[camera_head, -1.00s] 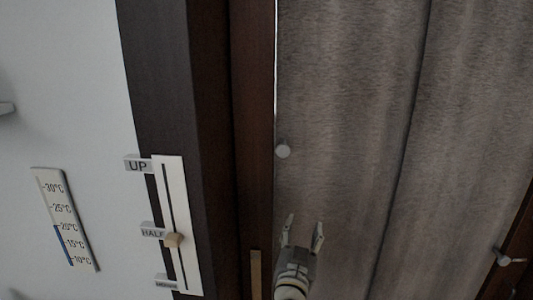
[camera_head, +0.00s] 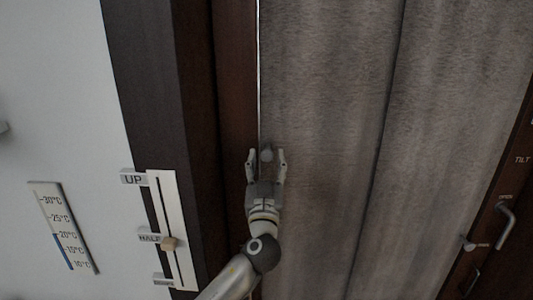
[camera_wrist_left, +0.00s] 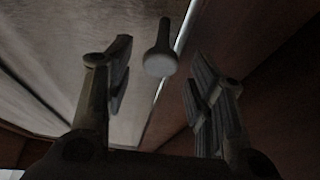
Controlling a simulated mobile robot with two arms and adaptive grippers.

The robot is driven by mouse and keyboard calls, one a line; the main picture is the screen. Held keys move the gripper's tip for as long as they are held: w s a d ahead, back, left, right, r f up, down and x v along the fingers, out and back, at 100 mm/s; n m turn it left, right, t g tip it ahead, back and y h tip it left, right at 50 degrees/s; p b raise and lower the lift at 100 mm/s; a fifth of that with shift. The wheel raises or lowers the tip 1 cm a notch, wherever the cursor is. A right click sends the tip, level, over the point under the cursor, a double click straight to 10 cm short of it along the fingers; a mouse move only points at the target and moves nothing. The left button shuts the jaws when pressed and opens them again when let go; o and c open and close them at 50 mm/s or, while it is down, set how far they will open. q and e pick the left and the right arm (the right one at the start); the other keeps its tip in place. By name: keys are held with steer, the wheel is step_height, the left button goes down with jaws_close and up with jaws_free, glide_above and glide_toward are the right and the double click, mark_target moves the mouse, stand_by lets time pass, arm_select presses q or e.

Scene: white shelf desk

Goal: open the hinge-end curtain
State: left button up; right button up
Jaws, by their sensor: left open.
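The grey-brown curtain (camera_head: 325,100) hangs in two panels beside the dark wooden frame; it also shows in the left wrist view (camera_wrist_left: 90,50). A small round grey knob (camera_head: 266,154) sits near the left edge of the left panel. In the left wrist view the knob (camera_wrist_left: 158,62) is pale, with a short stem, and lies between and beyond the fingertips. My left gripper (camera_head: 266,157) is open around the knob's place in the head view, one finger on each side. Contact with the knob cannot be told. My right gripper is not in view.
A slider panel (camera_head: 172,215) marked UP and HALF is on the left, its beige knob at HALF. A thermometer (camera_head: 63,226) is on the white wall. A metal handle (camera_head: 505,226) and a small knob (camera_head: 467,242) are on the right frame.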

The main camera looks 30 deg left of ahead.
arm_select(q)
steer(key=shift+w+a+r, duration=0.1)
steer(key=shift+w+a, duration=0.1)
steer(key=shift+w, duration=0.15)
steer(key=shift+c, duration=0.4)
jaws_close()
